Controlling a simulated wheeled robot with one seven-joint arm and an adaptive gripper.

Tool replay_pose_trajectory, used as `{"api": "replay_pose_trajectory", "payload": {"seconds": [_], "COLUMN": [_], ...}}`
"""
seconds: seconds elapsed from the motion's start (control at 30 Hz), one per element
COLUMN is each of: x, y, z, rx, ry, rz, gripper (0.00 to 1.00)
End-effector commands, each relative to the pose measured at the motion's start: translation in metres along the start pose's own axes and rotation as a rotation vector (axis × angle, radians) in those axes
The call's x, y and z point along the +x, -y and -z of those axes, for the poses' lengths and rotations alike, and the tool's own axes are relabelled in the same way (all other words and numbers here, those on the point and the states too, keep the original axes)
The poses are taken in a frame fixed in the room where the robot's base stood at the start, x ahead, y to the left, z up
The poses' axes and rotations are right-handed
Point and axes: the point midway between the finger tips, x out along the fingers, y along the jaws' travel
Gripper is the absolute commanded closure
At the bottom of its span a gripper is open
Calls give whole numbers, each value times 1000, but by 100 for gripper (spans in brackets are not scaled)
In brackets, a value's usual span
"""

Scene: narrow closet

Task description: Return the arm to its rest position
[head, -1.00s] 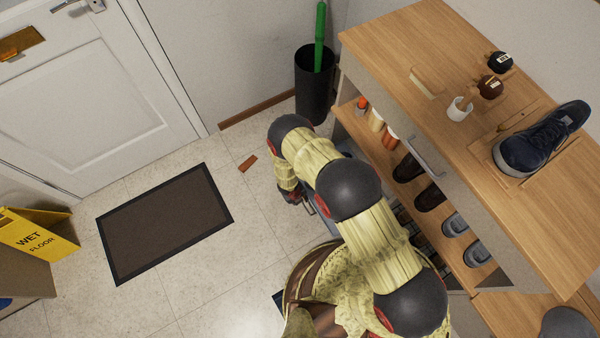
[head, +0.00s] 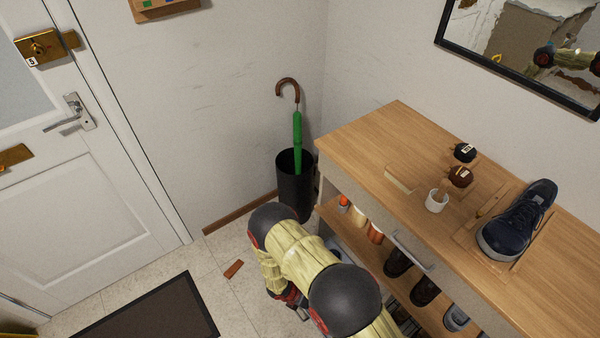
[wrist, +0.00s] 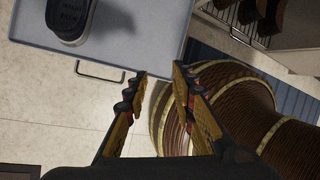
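My arm shows at the bottom middle of the head view, folded low beside the shelf bench. My gripper (wrist: 160,88) fills the lower middle of the wrist view. Its two fingers stand apart with nothing between them. In the head view the gripper (head: 297,303) is mostly hidden behind my arm. My own ribbed body lies close to the right of the fingers.
The wooden bench (head: 370,135) stands right of my arm. It bears a navy shoe (head: 517,220), a white cup (head: 436,201) and two dark round-topped items. Several shoes stand on its shelf. A black umbrella bin (head: 294,188) stands in the corner. A dark mat (head: 150,315) lies left on the floor.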

Motion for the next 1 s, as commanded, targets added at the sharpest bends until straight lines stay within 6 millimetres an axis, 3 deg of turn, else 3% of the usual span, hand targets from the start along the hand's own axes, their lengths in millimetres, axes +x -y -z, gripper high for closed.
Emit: {"api": "replay_pose_trajectory", "payload": {"seconds": [0.27, 0.5, 0.73, 1.0], "x": [-111, -213, -300, -388], "y": [43, 97, 153, 220], "z": [-65, -111, -138, -153], "rx": [587, 1073, 1466, 1850], "ry": [-2, -42, -114, -243], "rz": [76, 127, 159, 177], "gripper": [74, 74, 74, 74]}}
